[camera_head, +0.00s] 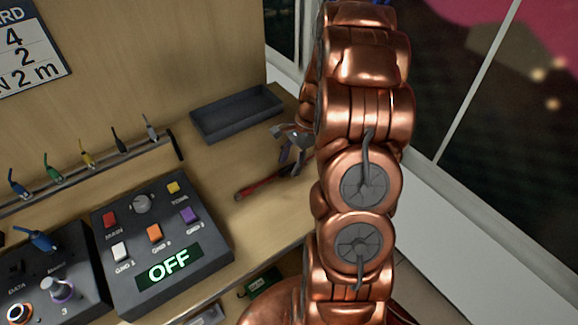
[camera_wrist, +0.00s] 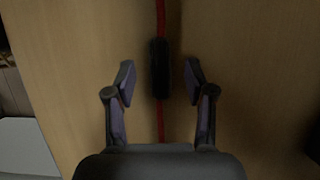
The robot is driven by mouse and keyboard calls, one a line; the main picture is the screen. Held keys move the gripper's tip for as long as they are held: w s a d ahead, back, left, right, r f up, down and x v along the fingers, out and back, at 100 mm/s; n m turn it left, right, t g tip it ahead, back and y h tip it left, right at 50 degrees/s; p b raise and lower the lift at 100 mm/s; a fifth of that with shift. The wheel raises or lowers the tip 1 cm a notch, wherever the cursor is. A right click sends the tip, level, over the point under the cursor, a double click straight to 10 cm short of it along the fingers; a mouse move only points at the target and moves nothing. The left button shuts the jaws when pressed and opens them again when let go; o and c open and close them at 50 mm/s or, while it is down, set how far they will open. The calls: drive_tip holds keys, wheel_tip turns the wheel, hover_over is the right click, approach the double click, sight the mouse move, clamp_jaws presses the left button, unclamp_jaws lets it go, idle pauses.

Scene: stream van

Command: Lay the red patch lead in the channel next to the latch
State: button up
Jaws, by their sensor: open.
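The red patch lead (camera_head: 258,187) lies on the wooden desk in the head view, just left of my gripper (camera_head: 291,150). In the wrist view the red lead (camera_wrist: 161,18) runs from top to bottom with a black sleeve (camera_wrist: 160,70) on it. My gripper (camera_wrist: 160,85) is open, with one finger on each side of the sleeve and a gap on both sides. I cannot make out for sure which part is the channel or the latch.
A dark grey tray (camera_head: 201,125) stands at the back of the desk. A rail (camera_head: 66,184) with several coloured plugs runs along the back left. A control box (camera_head: 125,275) reading OFF stands at the front. Bare desk (camera_head: 215,168) lies between them.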

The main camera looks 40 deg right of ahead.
drive_tip(key=shift+a+f, duration=0.1)
drive_tip(key=shift+f, duration=0.2)
clamp_jaws()
